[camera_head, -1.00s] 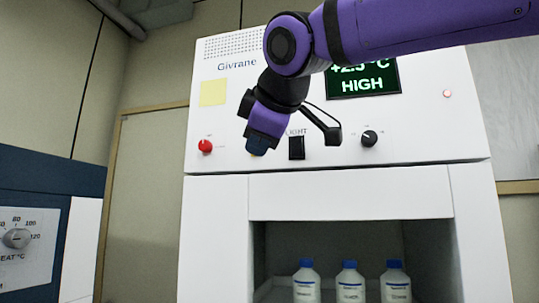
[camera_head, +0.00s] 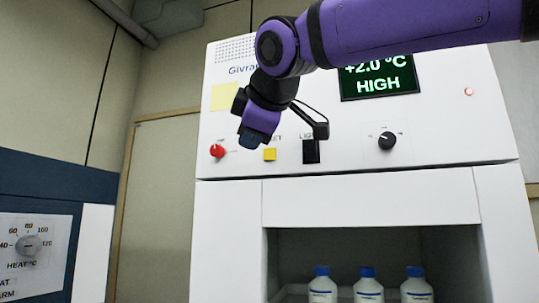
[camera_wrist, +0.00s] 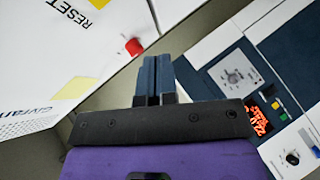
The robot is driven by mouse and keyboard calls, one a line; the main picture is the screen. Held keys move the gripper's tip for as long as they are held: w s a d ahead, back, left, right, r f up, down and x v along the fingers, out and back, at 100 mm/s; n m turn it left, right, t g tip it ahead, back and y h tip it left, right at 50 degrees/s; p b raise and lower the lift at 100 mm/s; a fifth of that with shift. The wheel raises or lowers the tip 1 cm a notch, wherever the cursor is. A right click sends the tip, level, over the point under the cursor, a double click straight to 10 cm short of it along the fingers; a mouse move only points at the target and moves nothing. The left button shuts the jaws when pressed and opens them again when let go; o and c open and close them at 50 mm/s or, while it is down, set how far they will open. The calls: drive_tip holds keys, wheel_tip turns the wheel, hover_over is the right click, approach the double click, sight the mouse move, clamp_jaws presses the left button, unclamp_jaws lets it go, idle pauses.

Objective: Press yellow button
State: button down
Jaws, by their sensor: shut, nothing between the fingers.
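In the wrist view part of the yellow button (camera_wrist: 99,3) shows at the top edge, by the word RESET. My gripper (camera_head: 249,142) is shut and empty, in front of the panel. In the head view it appears just up and left of the button, apart from it in the picture. In the wrist view my blue fingers (camera_wrist: 155,60) are together. Their exact distance from the panel cannot be told.
A red knob (camera_head: 217,151) is left of the button; a black LIGHT switch (camera_head: 311,152) and black dial (camera_head: 387,140) are right. A yellow note (camera_head: 224,97) is on the panel above. Bottles (camera_head: 368,287) stand in the open chamber below. A blue heater unit (camera_head: 50,195) is at left.

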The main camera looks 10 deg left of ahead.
drive_tip(key=shift+w+d, duration=0.15)
drive_tip(key=shift+w, duration=1.45)
drive_tip(key=shift+w+d, duration=0.1)
drive_tip(key=shift+w, duration=1.45)
drive_tip(key=shift+w, duration=0.1)
drive_tip(key=shift+w, duration=0.35)
drive_tip(key=shift+w+d, duration=0.1)
drive_tip(key=shift+w, duration=0.25)
drive_tip(key=shift+s, duration=0.15)
idle(0.5)
drive_tip(key=shift+s, duration=0.65)
drive_tip(key=s, duration=0.5)
drive_tip(key=shift+a, duration=0.25)
